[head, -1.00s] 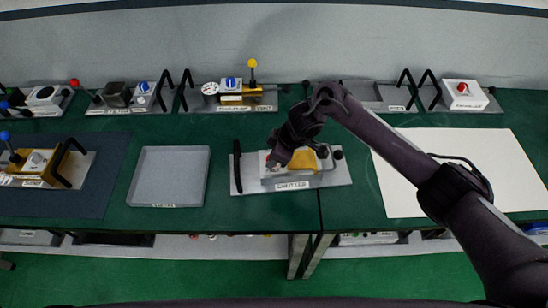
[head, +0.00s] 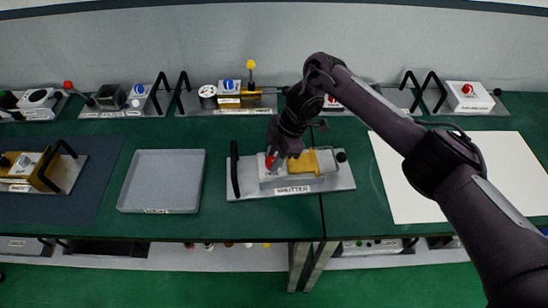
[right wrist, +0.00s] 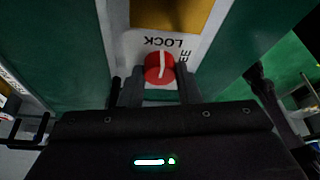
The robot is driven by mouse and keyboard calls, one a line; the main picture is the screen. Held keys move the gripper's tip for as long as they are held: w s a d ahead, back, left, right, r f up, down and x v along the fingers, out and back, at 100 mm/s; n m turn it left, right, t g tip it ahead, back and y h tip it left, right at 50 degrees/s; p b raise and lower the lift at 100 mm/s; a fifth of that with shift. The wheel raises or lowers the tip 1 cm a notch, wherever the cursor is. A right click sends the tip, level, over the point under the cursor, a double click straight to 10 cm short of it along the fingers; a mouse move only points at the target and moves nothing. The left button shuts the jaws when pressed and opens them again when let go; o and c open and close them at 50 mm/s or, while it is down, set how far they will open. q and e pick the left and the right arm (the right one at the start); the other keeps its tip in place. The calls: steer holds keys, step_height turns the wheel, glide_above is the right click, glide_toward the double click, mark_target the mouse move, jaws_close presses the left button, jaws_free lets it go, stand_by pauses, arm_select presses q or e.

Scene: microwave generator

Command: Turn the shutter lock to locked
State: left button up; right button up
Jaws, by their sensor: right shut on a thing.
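The shutter unit (head: 335,178) is a grey plate on the green bench, labelled SHUTTER, with a black handle at its left end and a yellow block (head: 326,160). Its red lock knob (head: 271,162) sits on a white housing, partly covered by my right gripper (head: 275,158). In the right wrist view the knob (right wrist: 158,68) has a white pointer line, nearly upright in the picture. LOCK is printed upside down just above it, and part of another word shows to its right. My right gripper's fingers (right wrist: 159,88) are shut on the knob's sides. My left gripper is not in view.
A grey tray (head: 128,196) lies left of the shutter unit. A white sheet (head: 485,175) lies to the right, under my right arm. Other units with knobs and black handles stand along the back, such as one with a red button (head: 467,90).

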stand_by(0.4)
steer(key=o, duration=1)
steer(key=p+v, duration=0.1)
steer(key=v, duration=0.6)
steer(key=shift+d+r, duration=0.1)
steer(key=shift+r, duration=0.3)
